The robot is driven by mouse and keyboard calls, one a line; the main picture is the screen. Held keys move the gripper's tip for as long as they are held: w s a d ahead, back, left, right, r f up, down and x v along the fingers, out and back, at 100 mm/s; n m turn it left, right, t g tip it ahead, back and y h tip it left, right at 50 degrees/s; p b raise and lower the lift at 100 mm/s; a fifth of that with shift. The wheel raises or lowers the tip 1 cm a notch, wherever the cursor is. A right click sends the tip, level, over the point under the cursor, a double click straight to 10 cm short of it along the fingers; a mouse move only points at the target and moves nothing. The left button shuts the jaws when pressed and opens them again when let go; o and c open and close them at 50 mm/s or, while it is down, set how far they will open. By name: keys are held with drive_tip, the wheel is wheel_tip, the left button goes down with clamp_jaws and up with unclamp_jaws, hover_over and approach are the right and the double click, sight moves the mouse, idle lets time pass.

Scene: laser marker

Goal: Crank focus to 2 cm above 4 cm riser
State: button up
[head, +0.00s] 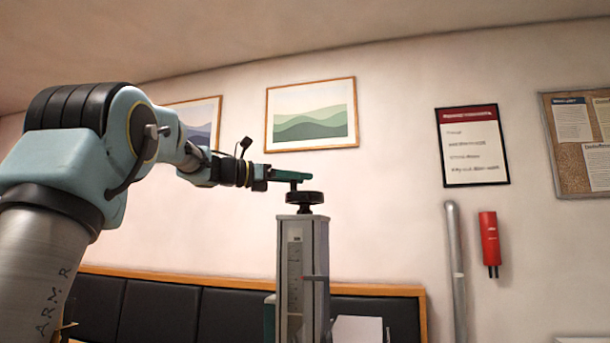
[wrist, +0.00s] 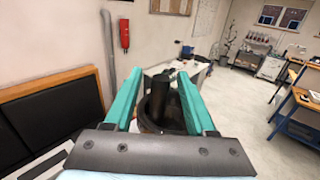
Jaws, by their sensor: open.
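The laser marker's column (head: 303,265) stands upright in the head view. A black crank wheel (head: 304,198) sits on top of the column. My gripper (head: 308,177) reaches in from the left, level, with its green fingers just over the wheel. The riser is not visible.
A black padded bench (head: 160,307) with a wooden rail runs along the wall behind the column. A grey pipe (head: 454,265) and a red extinguisher-like cylinder (head: 489,240) are on the wall at right. The wrist view shows a blue-framed workbench (wrist: 300,110) and open floor.

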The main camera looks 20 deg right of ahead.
drive_tip(key=shift+d, duration=1.1)
clamp_jaws()
